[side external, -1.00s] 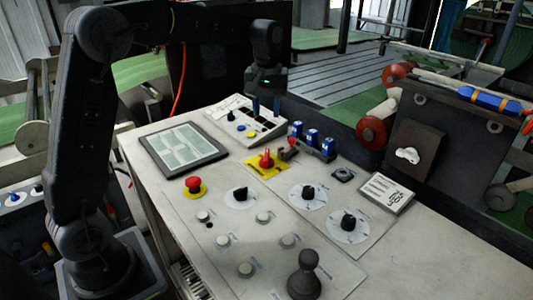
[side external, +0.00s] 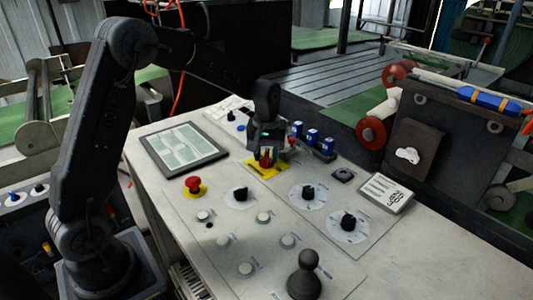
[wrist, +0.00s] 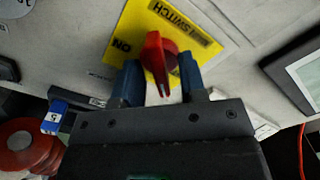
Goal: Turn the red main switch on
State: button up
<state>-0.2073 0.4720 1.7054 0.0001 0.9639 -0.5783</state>
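The red main switch (wrist: 154,58) is a rotary handle on a yellow plate (wrist: 206,46) lettered "SWITCH" and "ON" in the wrist view. My gripper (wrist: 157,80) is open, with one blue finger on each side of the red handle. Gaps show between the handle and both fingers. In the side view my gripper (side external: 266,160) is down over the yellow plate (side external: 262,173) and hides most of the switch. Only a bit of red shows between the fingers.
A red emergency button (side external: 193,184) and a flat screen (side external: 183,147) are to the left. Several blue-topped parts (side external: 312,138) stand close to the right of my gripper. Black knobs (side external: 308,193) and a dark joystick (side external: 304,272) are nearer the camera.

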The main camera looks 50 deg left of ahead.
grip_shut()
jog(key=shift+m, duration=0.3)
dwell(0.3)
jog(key=m, duration=1.3)
jog(key=shift+r+m, duration=0.1)
jog(key=shift+m, duration=2)
